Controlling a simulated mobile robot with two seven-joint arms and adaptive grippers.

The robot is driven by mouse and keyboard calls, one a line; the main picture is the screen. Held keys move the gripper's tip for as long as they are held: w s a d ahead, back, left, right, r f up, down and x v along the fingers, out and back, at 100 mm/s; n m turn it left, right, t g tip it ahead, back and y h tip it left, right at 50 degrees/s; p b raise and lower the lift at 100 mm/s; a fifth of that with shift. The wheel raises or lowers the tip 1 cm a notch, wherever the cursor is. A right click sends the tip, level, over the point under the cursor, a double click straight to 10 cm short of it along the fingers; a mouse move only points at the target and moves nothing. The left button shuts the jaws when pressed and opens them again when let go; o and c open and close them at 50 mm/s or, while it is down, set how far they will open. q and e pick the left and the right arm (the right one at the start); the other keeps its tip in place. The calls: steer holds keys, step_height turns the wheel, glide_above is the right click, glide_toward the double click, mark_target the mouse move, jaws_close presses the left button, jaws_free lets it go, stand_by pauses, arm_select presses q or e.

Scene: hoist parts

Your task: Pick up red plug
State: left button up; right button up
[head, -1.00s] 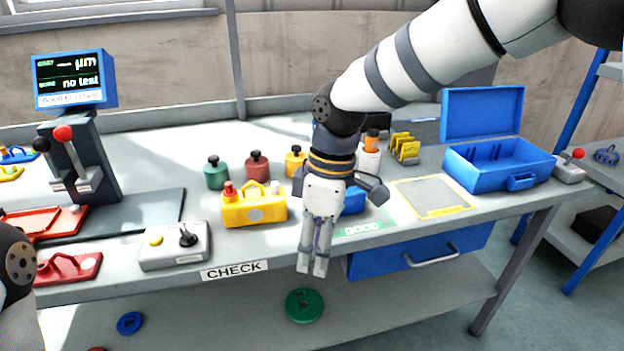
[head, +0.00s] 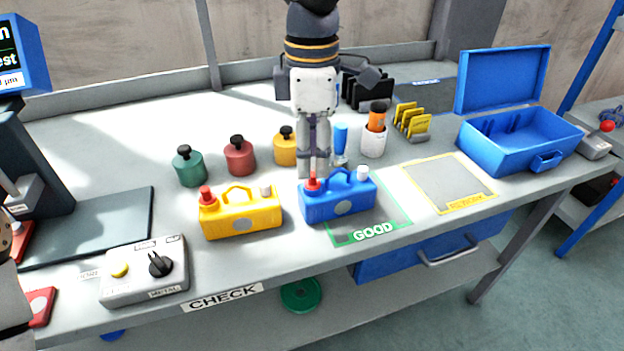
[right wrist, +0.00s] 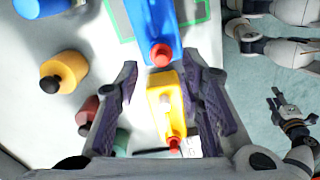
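One red plug (head: 312,181) sits on the left end of the blue canister (head: 345,205). Another red plug (head: 207,196) sits on the left end of the yellow canister (head: 240,222). My right gripper (head: 313,172) points down at the blue canister's red plug, its fingers just behind it. In the right wrist view my right gripper (right wrist: 160,72) is open and empty, and the blue canister's red plug (right wrist: 161,55) shows between the fingertips; I cannot tell if they touch. My left gripper (right wrist: 277,98) appears small at the right of that view, fingers apart.
Green (head: 190,168), dark red (head: 240,158) and yellow (head: 285,148) weights stand behind the canisters. A white cup (head: 373,140) and a blue-handled tool (head: 340,140) are close to the right gripper. A grey control box (head: 145,275) stands front left.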

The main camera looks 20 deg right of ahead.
mark_target(312, 174)
step_height(312, 174, down, 3)
steer(key=shift+s+f, duration=0.1)
jaws_close()
arm_select(q)
steer(key=shift+w, duration=0.1)
